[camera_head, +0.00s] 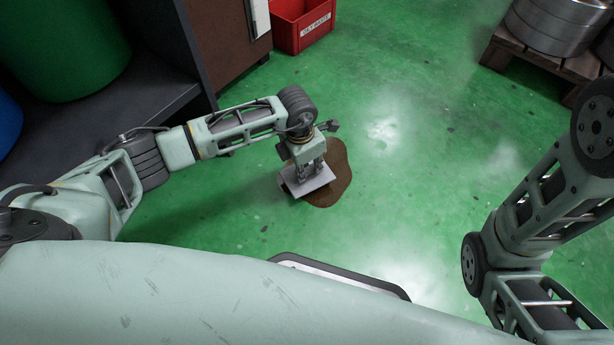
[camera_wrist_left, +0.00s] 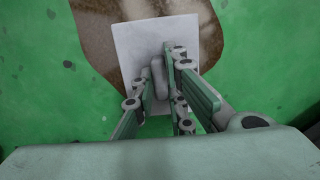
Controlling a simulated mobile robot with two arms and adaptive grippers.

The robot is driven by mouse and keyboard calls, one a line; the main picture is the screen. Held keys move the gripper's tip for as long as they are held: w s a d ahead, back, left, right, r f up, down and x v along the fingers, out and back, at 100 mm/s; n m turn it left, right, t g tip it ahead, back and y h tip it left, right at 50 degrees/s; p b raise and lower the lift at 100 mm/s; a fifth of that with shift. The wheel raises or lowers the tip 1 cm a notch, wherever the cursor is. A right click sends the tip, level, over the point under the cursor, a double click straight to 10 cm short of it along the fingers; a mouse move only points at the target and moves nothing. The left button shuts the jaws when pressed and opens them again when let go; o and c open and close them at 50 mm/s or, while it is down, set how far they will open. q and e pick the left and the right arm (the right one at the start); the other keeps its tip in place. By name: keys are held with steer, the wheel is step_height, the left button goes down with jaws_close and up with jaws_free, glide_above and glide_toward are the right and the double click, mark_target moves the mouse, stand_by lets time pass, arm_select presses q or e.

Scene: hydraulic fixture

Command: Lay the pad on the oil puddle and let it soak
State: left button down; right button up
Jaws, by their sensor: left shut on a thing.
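The pad (camera_head: 318,184) is a flat white square in the head view, just under my left gripper (camera_head: 308,174). The brown oil puddle (camera_head: 338,163) lies on the green floor, and the pad covers part of its left side in this view. In the left wrist view the pad (camera_wrist_left: 133,42) overlaps the puddle (camera_wrist_left: 95,35), with one end over clean floor. My left gripper (camera_wrist_left: 165,80) is shut on the pad near its middle. I cannot tell whether the pad touches the floor. My right gripper is out of view; only my right arm shows.
A red bin (camera_head: 301,28) labelled for oily waste stands at the back beside a brown cabinet (camera_head: 228,40). A dark shelf with a green drum (camera_head: 62,45) is at the left. A wooden pallet (camera_head: 545,62) with metal coils is at the back right. Floor right of the puddle is clear.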

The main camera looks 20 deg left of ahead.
mark_target(307, 175)
arm_select(q)
steer(key=shift+f+b, duration=1.35)
steer(key=shift+f, duration=0.45)
steer(key=shift+f, duration=0.15)
steer(key=c, duration=1.8)
jaws_free()
steer(key=shift+o, duration=0.2)
steer(key=r+p, duration=0.2)
steer(key=r, duration=0.2)
steer(key=r+p, duration=0.3)
steer(key=r, duration=0.1)
steer(key=s+a+r+p, duration=0.1)
steer(key=r+p, duration=0.2)
steer(key=r, duration=0.1)
steer(key=shift+r, duration=0.15)
steer(key=shift+d, duration=0.1)
